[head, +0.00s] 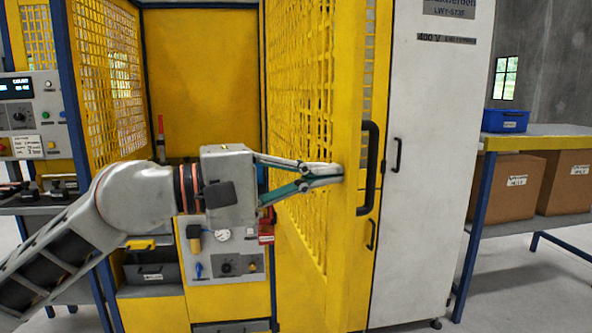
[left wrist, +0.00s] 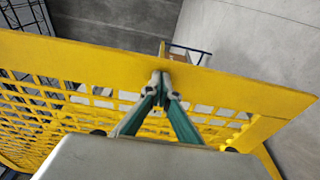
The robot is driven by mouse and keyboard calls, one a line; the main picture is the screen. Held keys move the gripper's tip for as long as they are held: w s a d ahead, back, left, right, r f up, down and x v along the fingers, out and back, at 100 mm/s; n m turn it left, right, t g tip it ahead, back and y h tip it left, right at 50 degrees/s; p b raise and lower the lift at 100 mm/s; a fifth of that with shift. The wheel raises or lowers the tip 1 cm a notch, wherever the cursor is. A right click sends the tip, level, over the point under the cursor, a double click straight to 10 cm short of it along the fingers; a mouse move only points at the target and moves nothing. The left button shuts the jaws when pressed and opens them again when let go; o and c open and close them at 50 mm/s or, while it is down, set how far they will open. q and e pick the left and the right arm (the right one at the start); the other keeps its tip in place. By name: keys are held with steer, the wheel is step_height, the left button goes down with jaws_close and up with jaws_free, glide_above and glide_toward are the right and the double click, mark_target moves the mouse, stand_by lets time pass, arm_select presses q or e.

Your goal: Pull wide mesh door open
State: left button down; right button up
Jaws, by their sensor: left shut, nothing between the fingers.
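The wide yellow mesh door (head: 300,120) stands swung open in the head view, seen at a steep angle. Its black handle (head: 370,168) is on the edge frame, on the side away from my left gripper. My left gripper (head: 338,174) is shut and empty, with its fingertips at the inner side of the door's edge frame. In the left wrist view the shut fingertips (left wrist: 160,80) are against or very near the yellow door frame (left wrist: 230,88); I cannot tell if they touch. My right gripper is not in view.
The yellow machine enclosure (head: 205,75) is open behind my left arm. A white cabinet (head: 425,200) stands right of the door. Farther right is a table (head: 540,131) with a blue bin (head: 506,120) on it and cardboard boxes (head: 505,188) below. A control panel (head: 28,115) is at the left.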

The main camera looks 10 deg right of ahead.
mark_target(347, 176)
arm_select(q)
steer(key=shift+w+d+p, duration=0.2)
steer(key=shift+d+p, duration=0.4)
steer(key=shift+d, duration=3.1)
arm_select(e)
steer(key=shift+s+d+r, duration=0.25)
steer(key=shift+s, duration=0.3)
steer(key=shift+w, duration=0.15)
arm_select(q)
steer(key=a, duration=0.3)
steer(key=shift+s+a+f+b, duration=0.1)
steer(key=shift+s+a+b, duration=0.15)
steer(key=shift+b, duration=0.1)
steer(key=shift+s+a, duration=0.55)
steer(key=shift+s, duration=0.35)
steer(key=s+p, duration=0.1)
steer(key=s, duration=0.7)
steer(key=shift+s, duration=0.2)
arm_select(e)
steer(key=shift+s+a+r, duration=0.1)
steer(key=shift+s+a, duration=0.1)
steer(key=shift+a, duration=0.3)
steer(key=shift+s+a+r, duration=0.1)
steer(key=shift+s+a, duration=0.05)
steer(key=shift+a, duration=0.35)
